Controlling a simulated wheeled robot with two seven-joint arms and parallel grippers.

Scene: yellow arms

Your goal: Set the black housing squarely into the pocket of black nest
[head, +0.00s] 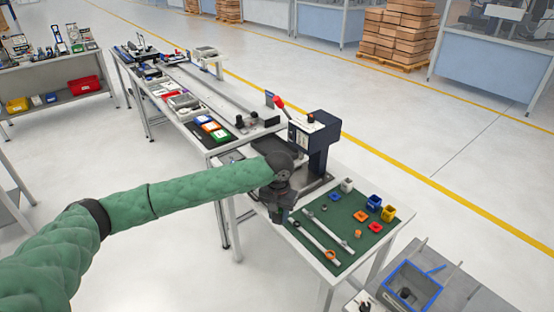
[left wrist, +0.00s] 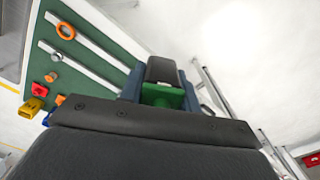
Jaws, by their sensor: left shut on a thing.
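My left gripper (head: 279,214) hangs over the left edge of the green-topped table, beside the dark press. It is shut. In the left wrist view a black block, which looks like the black housing (left wrist: 162,70), shows at the jaws, with a bright green part just below it. The jaws and wrist hide much of the block, so its tilt cannot be told. I cannot make out the black nest or its pocket for certain. The dark press base is partly behind my wrist. My right gripper is not in view.
A dark press (head: 322,148) with a red lever (head: 278,102) stands just behind my wrist. The green mat (head: 318,224) holds two pale bars, orange rings and several coloured blocks. A blue bin (head: 412,287) stands at the lower right. A cluttered long bench (head: 196,75) runs behind.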

